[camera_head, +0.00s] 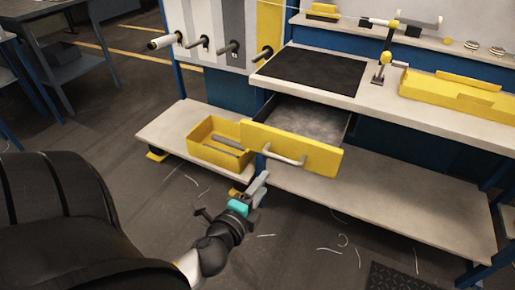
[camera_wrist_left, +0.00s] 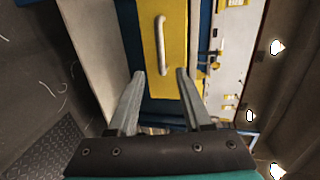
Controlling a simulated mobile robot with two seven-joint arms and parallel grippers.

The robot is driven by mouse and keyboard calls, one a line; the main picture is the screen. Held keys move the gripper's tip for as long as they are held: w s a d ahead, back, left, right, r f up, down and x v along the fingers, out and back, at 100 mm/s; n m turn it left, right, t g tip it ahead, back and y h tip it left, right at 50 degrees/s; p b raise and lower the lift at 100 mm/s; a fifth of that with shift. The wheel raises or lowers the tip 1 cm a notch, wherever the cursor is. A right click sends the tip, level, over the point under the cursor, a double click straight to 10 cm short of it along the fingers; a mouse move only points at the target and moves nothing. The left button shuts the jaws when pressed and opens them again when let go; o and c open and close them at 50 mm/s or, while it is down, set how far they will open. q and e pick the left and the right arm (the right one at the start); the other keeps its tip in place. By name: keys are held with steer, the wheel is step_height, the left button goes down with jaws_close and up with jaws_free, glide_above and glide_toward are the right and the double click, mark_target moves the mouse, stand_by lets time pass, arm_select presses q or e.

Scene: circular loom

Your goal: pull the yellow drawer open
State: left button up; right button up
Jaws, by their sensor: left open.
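The yellow drawer (camera_head: 318,157) stands pulled out of the workbench in the head view, and its grey inside shows from above. Its pale bar handle (camera_head: 284,157) is on the yellow front; the handle also shows in the left wrist view (camera_wrist_left: 161,45). My left gripper (camera_head: 261,184) is below and a little left of the handle in the head view. In the left wrist view its two fingers (camera_wrist_left: 155,88) are apart with nothing between them, and the handle lies beyond the tips, not touching. My right gripper is in neither view.
A yellow open bin (camera_head: 203,148) stands on the lower shelf (camera_head: 400,205), left of the drawer. The benchtop carries a black mat (camera_head: 312,72) and a yellow tray (camera_head: 455,98). Pegs stick out from the panel at upper left. White thread scraps lie on the floor.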

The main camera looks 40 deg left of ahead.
arm_select(q)
steer(key=shift+s+d+r, duration=0.15)
steer(key=shift+s, duration=0.55)
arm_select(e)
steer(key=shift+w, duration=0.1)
arm_select(q)
steer(key=s+d+f+n+g+h, duration=0.1)
steer(key=s+f+n+g, duration=0.2)
steer(key=f, duration=0.9)
steer(key=s+d+f+n+g+h, duration=0.1)
steer(key=s+d+f+n+g, duration=0.2)
steer(key=f, duration=0.9)
steer(key=s+f+n+g+h+p, duration=0.1)
steer(key=s+f+n+g, duration=0.5)
steer(key=s+f, duration=0.8)
steer(key=s+n, duration=0.1)
steer(key=s, duration=0.3)
steer(key=shift+f+g, duration=0.4)
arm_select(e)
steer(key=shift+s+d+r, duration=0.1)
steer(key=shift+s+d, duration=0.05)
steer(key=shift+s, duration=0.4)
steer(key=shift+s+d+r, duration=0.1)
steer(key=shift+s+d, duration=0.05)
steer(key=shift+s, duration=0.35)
arm_select(q)
steer(key=shift+d, duration=0.1)
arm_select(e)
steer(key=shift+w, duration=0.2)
